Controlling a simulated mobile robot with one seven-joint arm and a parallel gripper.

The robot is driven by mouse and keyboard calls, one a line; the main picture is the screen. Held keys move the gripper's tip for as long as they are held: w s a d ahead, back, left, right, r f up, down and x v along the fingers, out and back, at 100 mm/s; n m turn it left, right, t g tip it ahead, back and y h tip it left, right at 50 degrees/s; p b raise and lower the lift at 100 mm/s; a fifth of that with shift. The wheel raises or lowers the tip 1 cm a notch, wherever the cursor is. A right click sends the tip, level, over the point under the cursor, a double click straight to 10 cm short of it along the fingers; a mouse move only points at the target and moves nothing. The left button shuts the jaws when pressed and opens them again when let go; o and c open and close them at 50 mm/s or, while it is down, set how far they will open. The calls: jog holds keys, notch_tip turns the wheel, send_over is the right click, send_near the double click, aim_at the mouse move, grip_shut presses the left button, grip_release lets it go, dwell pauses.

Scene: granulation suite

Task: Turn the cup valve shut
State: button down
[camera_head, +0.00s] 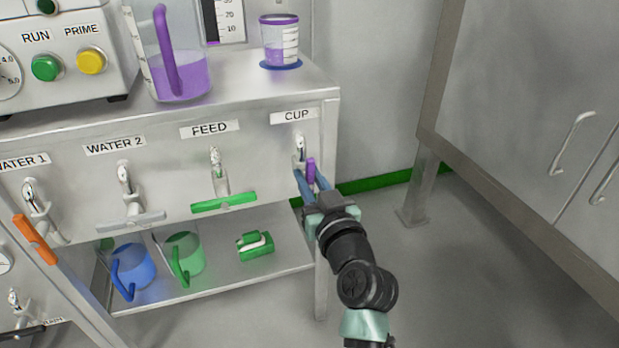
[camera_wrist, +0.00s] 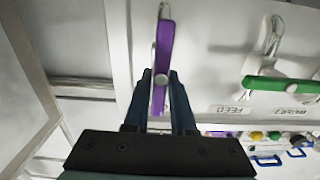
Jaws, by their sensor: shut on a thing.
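The cup valve (camera_head: 300,148) sits on the grey panel under the CUP label (camera_head: 296,115). Its purple handle (camera_head: 311,170) stands upright in the head view. In the wrist view the purple handle (camera_wrist: 164,48) runs lengthwise up the picture, about square to the green feed handle. My gripper (camera_head: 310,178) reaches the handle from the front right, with its blue fingers on either side. In the wrist view my gripper (camera_wrist: 160,78) is shut on the handle's lower part, which the fingers partly hide.
The green feed handle (camera_head: 224,202) lies crosswise to the left, then the grey water 2 handle (camera_head: 131,220) and the tilted orange water 1 handle (camera_head: 35,239). A purple-filled cup (camera_head: 279,42) stands above on the top. Floor at right is clear up to a steel cabinet (camera_head: 540,120).

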jog(key=m+p, duration=0.1)
jog(key=m, duration=0.3)
jog(key=shift+w+d, duration=0.1)
jog(key=shift+d, duration=0.05)
jog(key=m+p, duration=0.1)
jog(key=m, duration=0.1)
jog(key=m+p, duration=0.1)
jog(key=m, duration=0.1)
jog(key=shift+d+f+m, duration=0.1)
jog(key=shift+d+m, duration=0.1)
jog(key=shift+m, duration=0.1)
jog(key=m+p, duration=0.1)
jog(key=m, duration=0.2)
jog(key=m+p, duration=0.1)
jog(key=m, duration=0.1)
jog(key=f+m+p, duration=0.1)
jog(key=m, duration=0.2)
jog(key=shift+d+m, duration=0.15)
jog(key=shift+m, duration=0.45)
jog(key=c, duration=0.8)
grip_release()
jog(key=shift+o, duration=0.2)
